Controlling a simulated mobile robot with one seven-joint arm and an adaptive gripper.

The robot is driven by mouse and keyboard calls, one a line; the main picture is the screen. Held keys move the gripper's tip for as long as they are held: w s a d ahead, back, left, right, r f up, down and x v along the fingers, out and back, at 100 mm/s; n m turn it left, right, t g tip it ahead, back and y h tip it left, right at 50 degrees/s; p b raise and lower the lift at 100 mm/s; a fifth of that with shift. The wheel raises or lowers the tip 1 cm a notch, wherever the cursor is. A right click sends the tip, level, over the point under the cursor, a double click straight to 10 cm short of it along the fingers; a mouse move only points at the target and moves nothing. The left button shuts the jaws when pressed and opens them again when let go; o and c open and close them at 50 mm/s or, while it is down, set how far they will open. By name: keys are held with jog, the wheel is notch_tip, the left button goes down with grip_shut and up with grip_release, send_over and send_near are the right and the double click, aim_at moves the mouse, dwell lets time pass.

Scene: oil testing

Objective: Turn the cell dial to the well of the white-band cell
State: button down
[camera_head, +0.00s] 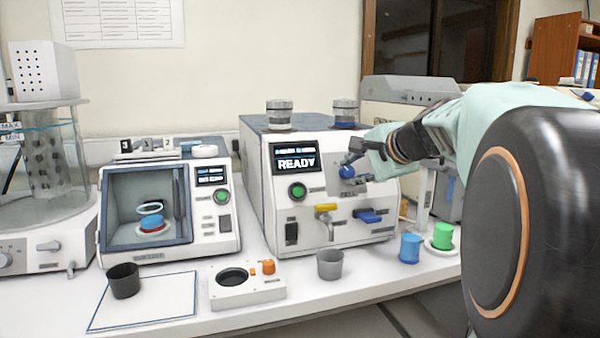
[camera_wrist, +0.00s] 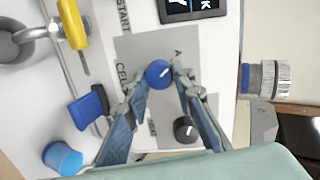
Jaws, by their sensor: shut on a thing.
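The test machine (camera_head: 258,190) has a lit READY screen and a grey panel (camera_wrist: 140,47) on its front. A blue dial (camera_head: 346,171) with a white pointer mark is on that panel; it also shows in the wrist view (camera_wrist: 159,74). My gripper (camera_head: 352,157) is at the dial, its fingers (camera_wrist: 160,80) closed on either side of it. In the wrist view the pointer slants to the upper right. A black knob (camera_wrist: 185,129) is beside it. On top stand a cell with a pale band (camera_head: 279,115) and a cell with a blue band (camera_head: 345,114).
A yellow-handled tap (camera_head: 325,209) and a blue lever (camera_head: 368,216) are below the dial. The left chamber machine (camera_head: 215,235) is beside. My arm covers the right.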

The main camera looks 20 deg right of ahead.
dwell(0.4)
jog(key=c, duration=1.6)
grip_release()
jog(key=shift+r, duration=0.15)
notch_tip(320, 180, up, 10)
jog(key=shift+f, duration=0.1)
